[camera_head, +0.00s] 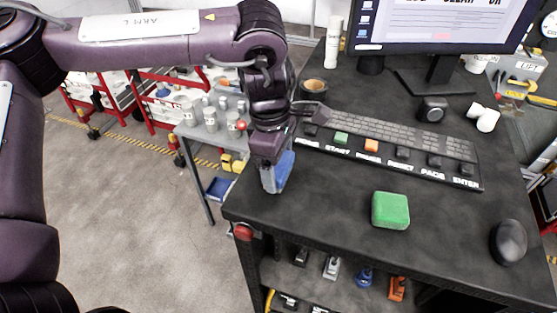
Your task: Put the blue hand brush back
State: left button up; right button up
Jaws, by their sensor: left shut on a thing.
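My left arm comes in from the left and reaches down over the left part of the dark desk (330,210). My left gripper (272,184) points down near the desk's left edge. It is shut on a blue thing, which looks like the blue hand brush (285,168). The gripper and arm hide much of it. I cannot tell whether it touches the desk top. My right gripper is not in view.
A green block (390,210), a black mouse (509,241), a keyboard (385,133) and a labelled button strip (400,160) are on the desk. A monitor (440,25) stands behind. The lower shelf (315,285) holds several small items. A grey side table (205,140) is at left.

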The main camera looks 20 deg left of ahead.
pick_arm(q)
jog(key=shift+f, duration=0.15)
jog(key=o, duration=0.9)
jog(key=shift+o, duration=0.2)
jog(key=shift+r, duration=0.45)
notch_tip(320, 180, up, 11)
jog(key=a, duration=0.1)
jog(key=shift+a+r, duration=0.2)
